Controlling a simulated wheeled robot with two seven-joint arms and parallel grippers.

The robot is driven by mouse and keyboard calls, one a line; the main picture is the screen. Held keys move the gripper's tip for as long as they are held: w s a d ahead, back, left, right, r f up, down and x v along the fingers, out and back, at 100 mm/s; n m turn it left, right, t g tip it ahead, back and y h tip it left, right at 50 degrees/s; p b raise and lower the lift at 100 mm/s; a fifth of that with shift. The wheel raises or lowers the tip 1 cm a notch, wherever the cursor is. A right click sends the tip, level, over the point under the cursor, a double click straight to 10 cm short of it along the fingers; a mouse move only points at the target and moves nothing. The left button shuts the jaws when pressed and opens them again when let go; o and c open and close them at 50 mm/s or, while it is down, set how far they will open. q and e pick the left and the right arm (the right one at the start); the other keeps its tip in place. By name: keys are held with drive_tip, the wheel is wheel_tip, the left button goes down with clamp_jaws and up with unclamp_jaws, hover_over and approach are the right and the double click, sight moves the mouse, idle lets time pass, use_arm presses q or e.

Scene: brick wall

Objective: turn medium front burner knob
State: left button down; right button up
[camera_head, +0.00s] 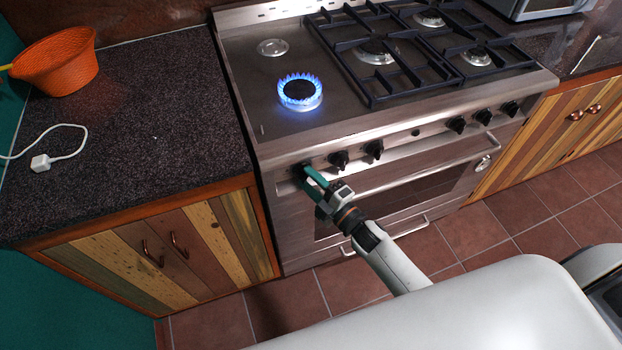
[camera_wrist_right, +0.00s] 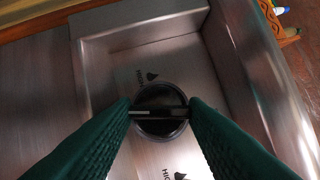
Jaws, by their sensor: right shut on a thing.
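The stove (camera_head: 330,125) has a row of black knobs along its front panel. My right gripper (camera_head: 304,171) is at the leftmost knob (camera_head: 303,167). In the right wrist view the green fingertips (camera_wrist_right: 159,113) are shut on the black knob (camera_wrist_right: 160,98), one on each side of its raised grip. The grip lies across the picture, from finger to finger. The front left burner (camera_head: 300,92) is lit with a ring of blue flame. The back left burner (camera_head: 272,47) shows no flame. My left gripper is not in view.
More black knobs (camera_head: 373,149) sit to the right, above the oven handle (camera_head: 430,165). Black grates (camera_head: 400,80) cover the right burners. An orange basket (camera_head: 58,62) and a white plug with cable (camera_head: 41,162) lie on the left counter (camera_head: 150,110).

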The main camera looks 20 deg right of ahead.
idle(0.4)
drive_tip(key=o, duration=1)
drive_tip(key=shift+c, duration=0.2)
drive_tip(key=shift+s, duration=0.1)
drive_tip(key=shift+s+d+f, duration=0.15)
drive_tip(key=shift+s+f, duration=0.05)
drive_tip(key=shift+s, duration=0.15)
drive_tip(key=r+b+v, duration=0.1)
drive_tip(key=b+v, duration=0.1)
drive_tip(key=v, duration=0.9)
drive_tip(key=shift+f, duration=0.3)
